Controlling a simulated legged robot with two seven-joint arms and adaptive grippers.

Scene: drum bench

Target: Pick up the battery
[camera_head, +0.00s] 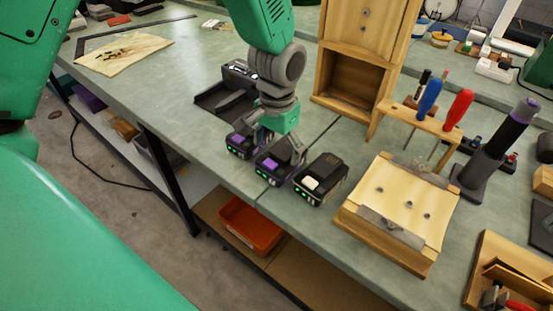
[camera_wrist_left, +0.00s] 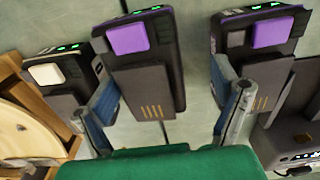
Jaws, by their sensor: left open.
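Three dark batteries stand in a row near the bench's front edge. The left one (camera_head: 241,147) and the middle one (camera_head: 273,169) have purple buttons, and the right one (camera_head: 321,180) has a white button. My left gripper (camera_head: 283,149) is open above the middle battery, partly covering it. In the wrist view my gripper (camera_wrist_left: 167,98) has one finger on each side of the purple middle battery (camera_wrist_left: 140,55). The white-button battery (camera_wrist_left: 58,75) is at left and the other purple one (camera_wrist_left: 262,50) at right. Contact cannot be told. My right gripper is out of view.
A black charger (camera_head: 228,95) sits behind the batteries. A wooden cabinet (camera_head: 350,75), a screwdriver rack (camera_head: 425,115) and a wooden block with metal clamps (camera_head: 400,200) stand to the right. A red bin (camera_head: 250,225) is on the shelf below.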

